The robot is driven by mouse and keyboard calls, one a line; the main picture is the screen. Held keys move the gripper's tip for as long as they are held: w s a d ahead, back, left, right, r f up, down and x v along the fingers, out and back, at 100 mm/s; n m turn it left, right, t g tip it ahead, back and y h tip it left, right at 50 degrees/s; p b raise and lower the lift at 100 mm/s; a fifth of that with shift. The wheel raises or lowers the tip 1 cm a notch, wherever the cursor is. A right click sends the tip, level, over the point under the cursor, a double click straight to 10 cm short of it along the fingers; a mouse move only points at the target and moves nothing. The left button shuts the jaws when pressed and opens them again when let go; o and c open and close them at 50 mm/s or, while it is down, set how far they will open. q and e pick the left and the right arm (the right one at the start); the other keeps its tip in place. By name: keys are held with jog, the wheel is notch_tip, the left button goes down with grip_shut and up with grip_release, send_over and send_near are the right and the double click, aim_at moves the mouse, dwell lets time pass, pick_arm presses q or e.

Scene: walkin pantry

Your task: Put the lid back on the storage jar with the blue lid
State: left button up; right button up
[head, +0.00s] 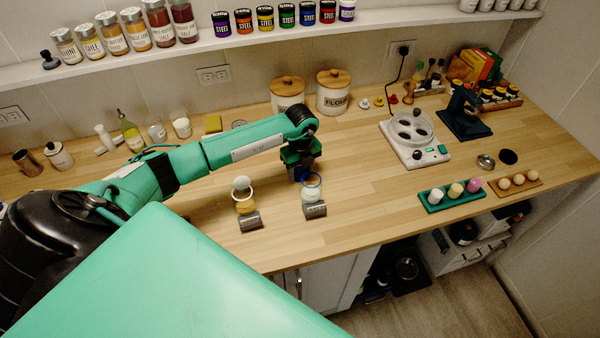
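A small jar (309,195) with pale contents stands on the wooden counter, with a blue ring-shaped rim or lid (315,186) at its top. I cannot tell whether the blue piece sits on the jar or is held just above it. My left gripper (303,178) points down directly behind and at the blue piece; its fingers are dark and small, so whether they are open or shut on it is unclear. A similar jar (245,206) with a pale ring and yellowish contents stands to the left. My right gripper is not in view.
White canisters (334,95) stand behind the gripper. A scale-like device (414,138) and a green tray (451,196) are to the right. Counter between jars and tray is clear.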

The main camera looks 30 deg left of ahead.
aim_at(301, 173)
pick_arm(q)
jog(key=c, duration=0.4)
jog(key=shift+r, duration=0.1)
jog(key=shift+r, duration=0.55)
notch_tip(301, 173, up, 19)
jog(key=b, duration=0.5)
jog(key=shift+f+b, duration=0.15)
jog(key=shift+b, duration=0.2)
